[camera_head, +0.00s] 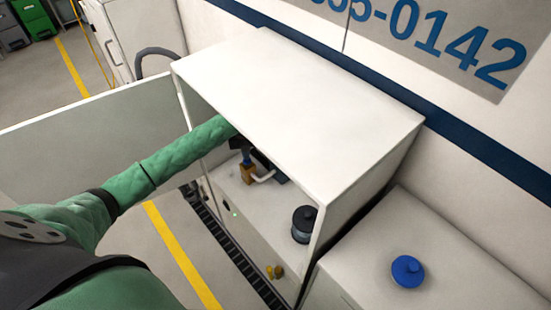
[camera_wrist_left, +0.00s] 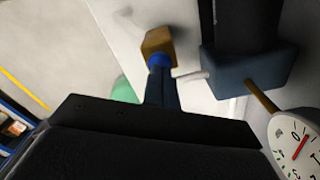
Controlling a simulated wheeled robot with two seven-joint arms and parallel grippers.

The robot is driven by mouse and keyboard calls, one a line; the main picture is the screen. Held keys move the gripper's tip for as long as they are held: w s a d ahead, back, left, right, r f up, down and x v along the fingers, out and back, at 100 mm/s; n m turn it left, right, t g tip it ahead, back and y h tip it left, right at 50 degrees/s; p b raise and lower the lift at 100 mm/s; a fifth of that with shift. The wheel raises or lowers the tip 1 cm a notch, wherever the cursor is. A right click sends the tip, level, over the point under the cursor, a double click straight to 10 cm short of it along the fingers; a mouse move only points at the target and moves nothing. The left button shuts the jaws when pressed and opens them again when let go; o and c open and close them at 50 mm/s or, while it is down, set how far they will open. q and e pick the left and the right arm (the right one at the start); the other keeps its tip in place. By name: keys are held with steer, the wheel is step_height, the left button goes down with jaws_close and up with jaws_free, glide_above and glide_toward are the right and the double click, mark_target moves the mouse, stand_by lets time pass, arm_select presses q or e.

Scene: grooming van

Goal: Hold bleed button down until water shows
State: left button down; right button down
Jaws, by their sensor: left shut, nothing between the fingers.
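A blue bleed button (camera_head: 247,159) sits on a small brass-coloured block (camera_head: 248,173) inside the open white cabinet (camera_head: 290,90). My left arm reaches in under the cabinet's top, and my left gripper (camera_head: 239,143) is partly hidden by it. In the left wrist view my shut, empty fingers (camera_wrist_left: 163,80) end at the blue button (camera_wrist_left: 158,60), in front of the brass block (camera_wrist_left: 158,41). The tips look to be on the button, but how far it is pressed I cannot tell. A pale spout (camera_head: 264,177) leaves the block; no water shows at it. My right gripper is not in view.
A dark block (camera_wrist_left: 248,68) and a round dial gauge (camera_wrist_left: 298,148) stand close to the right of my fingers. A black-capped canister (camera_head: 303,222) stands at the cabinet's near end.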

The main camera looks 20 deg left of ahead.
arm_select(q)
steer(key=shift+f, duration=0.6)
steer(key=shift+f+b, duration=0.3)
steer(key=shift+f, duration=0.05)
stand_by(0.6)
stand_by(0.8)
stand_by(0.7)
stand_by(0.7)
